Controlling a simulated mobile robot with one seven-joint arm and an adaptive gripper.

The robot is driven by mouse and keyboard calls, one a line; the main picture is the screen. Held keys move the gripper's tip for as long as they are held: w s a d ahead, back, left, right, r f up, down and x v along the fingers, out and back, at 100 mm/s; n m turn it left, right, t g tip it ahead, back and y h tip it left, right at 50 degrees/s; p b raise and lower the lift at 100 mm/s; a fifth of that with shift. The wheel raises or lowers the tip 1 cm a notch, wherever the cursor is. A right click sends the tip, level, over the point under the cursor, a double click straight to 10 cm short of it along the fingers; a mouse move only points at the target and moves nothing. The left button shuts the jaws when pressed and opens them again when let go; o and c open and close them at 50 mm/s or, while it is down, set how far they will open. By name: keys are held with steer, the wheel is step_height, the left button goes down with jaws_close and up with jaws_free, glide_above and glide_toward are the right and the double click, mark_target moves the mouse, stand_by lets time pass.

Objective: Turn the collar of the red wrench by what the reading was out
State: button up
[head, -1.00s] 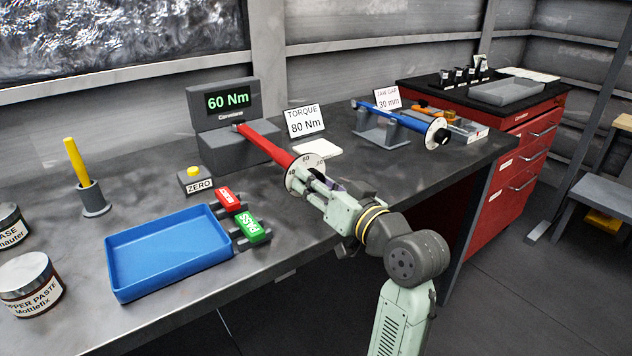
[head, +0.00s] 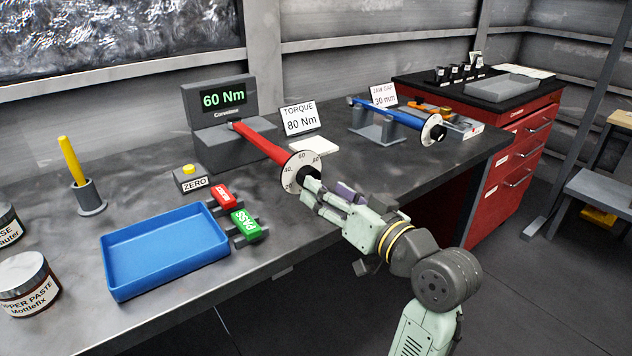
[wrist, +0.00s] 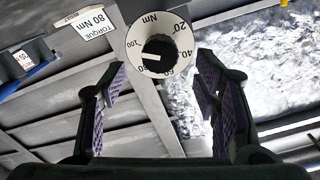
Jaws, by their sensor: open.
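The red wrench (head: 262,142) rests with its far end in the grey tester (head: 225,135), whose screen (head: 223,99) reads 60 Nm. A card (head: 297,118) says TORQUE 80 Nm. The wrench's near end carries a white numbered dial (head: 298,166) and a black collar (head: 309,179). In the wrist view the dial (wrist: 171,25) faces me, with the collar (wrist: 160,47) at its centre and a white pointer line on its lower left. My gripper (head: 309,193) is open, just in front of the collar. In the wrist view its fingers (wrist: 160,75) stand apart with nothing between them.
A blue tray (head: 165,250), red tag (head: 222,197), green PASS tag (head: 245,223) and ZERO button (head: 190,172) lie left of my gripper. A blue wrench (head: 395,115) lies on a stand behind, right. A white pad (head: 313,146) sits behind the dial.

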steer(key=v, duration=0.6)
steer(key=shift+s, duration=0.2)
steer(key=shift+d, duration=0.15)
